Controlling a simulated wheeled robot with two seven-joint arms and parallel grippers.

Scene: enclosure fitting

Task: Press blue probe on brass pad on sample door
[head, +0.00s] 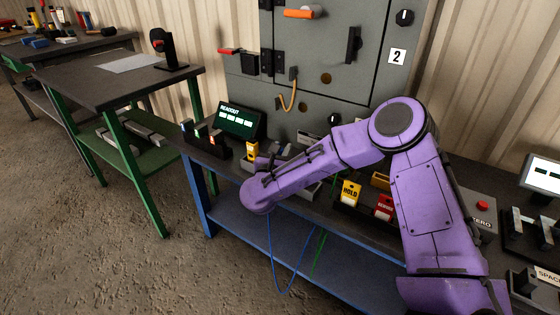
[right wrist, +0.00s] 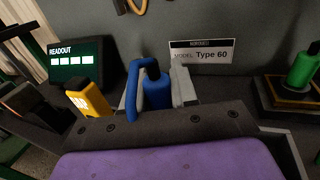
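My right gripper (right wrist: 155,85) has its grey fingers on either side of the blue probe (right wrist: 156,92), which stands upright between them. A blue cable loops off the probe's left side. In the head view my purple right forearm mostly hides the gripper and probe. The grey enclosure (head: 300,65) stands behind the bench, with a door carrying a black handle. A round brass-coloured spot (head: 326,79) shows low on the door; I cannot tell for sure that it is the pad. My left gripper is not in view.
A readout screen (head: 239,121) and a yellow block (head: 252,151) stand left of the gripper. A green probe (right wrist: 302,68) stands to the right in the wrist view. HOLD (head: 349,193) and red blocks sit near my forearm. The blue cable (head: 274,262) hangs below the bench.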

